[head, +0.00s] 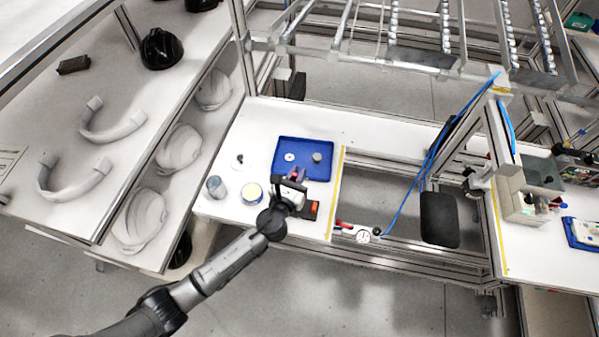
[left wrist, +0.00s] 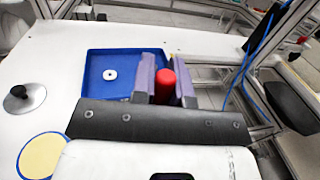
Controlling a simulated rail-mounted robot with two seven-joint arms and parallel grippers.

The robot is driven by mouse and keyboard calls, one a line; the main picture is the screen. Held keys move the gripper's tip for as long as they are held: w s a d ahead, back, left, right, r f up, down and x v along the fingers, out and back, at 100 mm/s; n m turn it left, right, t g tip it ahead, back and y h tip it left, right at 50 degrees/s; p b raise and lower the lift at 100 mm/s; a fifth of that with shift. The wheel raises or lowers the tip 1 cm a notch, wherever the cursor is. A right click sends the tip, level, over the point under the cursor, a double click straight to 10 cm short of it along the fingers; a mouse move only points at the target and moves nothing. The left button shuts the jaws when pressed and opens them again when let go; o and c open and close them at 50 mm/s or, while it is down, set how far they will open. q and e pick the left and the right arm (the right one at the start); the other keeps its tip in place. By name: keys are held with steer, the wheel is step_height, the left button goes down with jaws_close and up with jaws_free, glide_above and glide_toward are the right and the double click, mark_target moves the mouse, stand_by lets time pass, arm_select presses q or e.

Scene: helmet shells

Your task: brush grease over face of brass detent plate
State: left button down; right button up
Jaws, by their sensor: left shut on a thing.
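My left gripper (head: 292,178) is over the white bench at the front edge of the blue tray (head: 301,142). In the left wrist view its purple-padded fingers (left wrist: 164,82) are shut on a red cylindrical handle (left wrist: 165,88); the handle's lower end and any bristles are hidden. A pale round disc with a centre hole (head: 290,157) lies in the tray, apart from the gripper; it also shows in the left wrist view (left wrist: 110,74). I cannot tell whether it is the brass detent plate. A round tin with a yellowish top (head: 252,191) stands left of the gripper. My right gripper is not in view.
A small grey round part (head: 317,157) lies in the tray. A grey jar (head: 215,186) and a small dark knob on a pale base (head: 239,159) stand to the left. A black and orange item (head: 313,208) lies right of the gripper. A gauge (head: 362,236) sits by the front rail.

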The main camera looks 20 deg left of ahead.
arm_select(q)
steer(key=shift+s+a, duration=0.3)
steer(key=shift+s, duration=0.1)
steer(key=shift+s+d+p, duration=0.1)
steer(key=shift+s+p, duration=0.25)
steer(key=shift+s, duration=0.05)
steer(key=shift+s+d, duration=0.2)
steer(key=shift+s, duration=0.05)
steer(key=shift+s+d, duration=0.2)
steer(key=shift+d, duration=0.15)
steer(key=shift+d+p, duration=0.35)
steer(key=shift+d, duration=0.05)
steer(key=shift+r, duration=0.15)
stand_by(0.4)
